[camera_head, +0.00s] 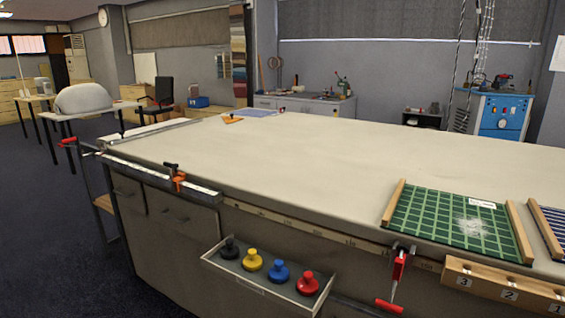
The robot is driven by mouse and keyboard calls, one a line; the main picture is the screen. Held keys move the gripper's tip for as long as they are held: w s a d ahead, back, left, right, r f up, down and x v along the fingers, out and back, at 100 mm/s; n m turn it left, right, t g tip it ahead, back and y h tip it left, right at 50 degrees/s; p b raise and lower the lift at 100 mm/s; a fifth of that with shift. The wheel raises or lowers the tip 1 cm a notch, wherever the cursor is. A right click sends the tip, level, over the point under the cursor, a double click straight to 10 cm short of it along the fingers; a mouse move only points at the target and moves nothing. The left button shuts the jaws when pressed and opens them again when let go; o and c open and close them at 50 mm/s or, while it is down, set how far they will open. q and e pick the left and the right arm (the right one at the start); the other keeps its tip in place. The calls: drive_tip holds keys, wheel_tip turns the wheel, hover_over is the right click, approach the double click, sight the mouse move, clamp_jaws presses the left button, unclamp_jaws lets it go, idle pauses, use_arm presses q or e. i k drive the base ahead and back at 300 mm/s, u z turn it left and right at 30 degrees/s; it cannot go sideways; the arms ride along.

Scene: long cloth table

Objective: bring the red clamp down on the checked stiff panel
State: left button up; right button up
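A red clamp (399,265) sits at the front edge of the table, just below the near left corner of the checked panel. Its red handle hangs down in front of the table; I cannot tell whether its upper part touches the panel. The green checked panel (430,213) lies flat on the right of the table, between two wooden strips, with a white label and a whitish patch on it. A red round-knobbed piece (307,283) also stands in the front tray. Neither of my grippers is in view.
The tray (250,284) on the table's front also holds black, yellow and blue knobbed pieces. A numbered wooden block (500,287) is at the front right. A blue striped panel (550,221) lies at the right edge. The cloth table (290,160) is bare across its middle.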

sight(404, 249)
drive_tip(key=u, duration=0.45)
drive_tip(key=k, duration=1.15)
drive_tip(key=z, duration=0.3)
drive_tip(key=i, duration=0.35)
drive_tip(key=z, duration=0.5)
drive_tip(key=i, duration=1.25)
drive_tip(key=u, duration=0.45)
